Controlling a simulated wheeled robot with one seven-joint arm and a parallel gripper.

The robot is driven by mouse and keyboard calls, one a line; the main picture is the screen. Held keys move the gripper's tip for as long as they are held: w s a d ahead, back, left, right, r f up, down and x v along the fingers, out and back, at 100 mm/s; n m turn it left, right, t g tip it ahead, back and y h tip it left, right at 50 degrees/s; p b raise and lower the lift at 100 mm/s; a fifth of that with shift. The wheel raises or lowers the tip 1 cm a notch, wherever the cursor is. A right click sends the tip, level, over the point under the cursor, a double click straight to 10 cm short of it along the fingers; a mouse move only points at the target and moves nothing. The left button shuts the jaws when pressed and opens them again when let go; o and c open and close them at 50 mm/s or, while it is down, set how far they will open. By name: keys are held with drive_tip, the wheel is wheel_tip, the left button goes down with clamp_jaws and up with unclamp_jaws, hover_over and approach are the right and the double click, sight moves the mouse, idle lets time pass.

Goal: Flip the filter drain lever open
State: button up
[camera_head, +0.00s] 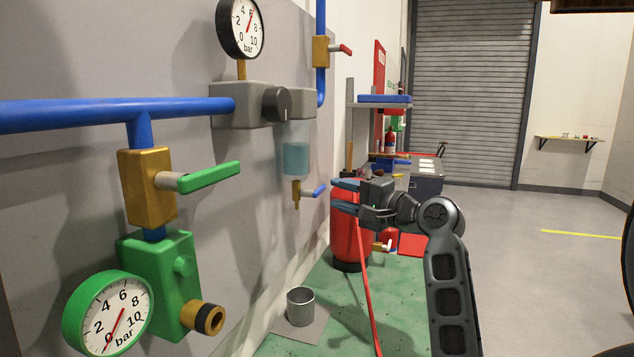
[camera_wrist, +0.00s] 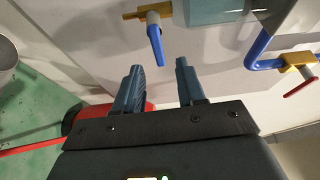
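The filter drain lever (camera_head: 312,191) is a small blue handle on a brass drain valve (camera_head: 296,194) under the clear filter bowl (camera_head: 295,158), which holds bluish liquid. In the wrist view the blue lever (camera_wrist: 156,42) slants from the brass valve (camera_wrist: 148,14), its free end pointing toward the gap between my fingers. My gripper (camera_head: 337,195) is open and empty, to the right of the lever in the head view. It also shows in the wrist view (camera_wrist: 158,74), with fingers apart and the lever just beyond their tips. I see no contact.
A blue pipe (camera_head: 90,112) with a green-handled valve (camera_head: 208,177) and gauges is on the wall panel at left. A metal bucket (camera_head: 300,306) stands on the floor below the bowl. A red tank (camera_head: 346,235) stands behind my gripper. Open floor lies to the right.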

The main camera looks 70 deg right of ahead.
sight(324, 189)
drive_tip(key=p+x, duration=0.1)
drive_tip(key=x, duration=0.5)
clamp_jaws()
idle(0.3)
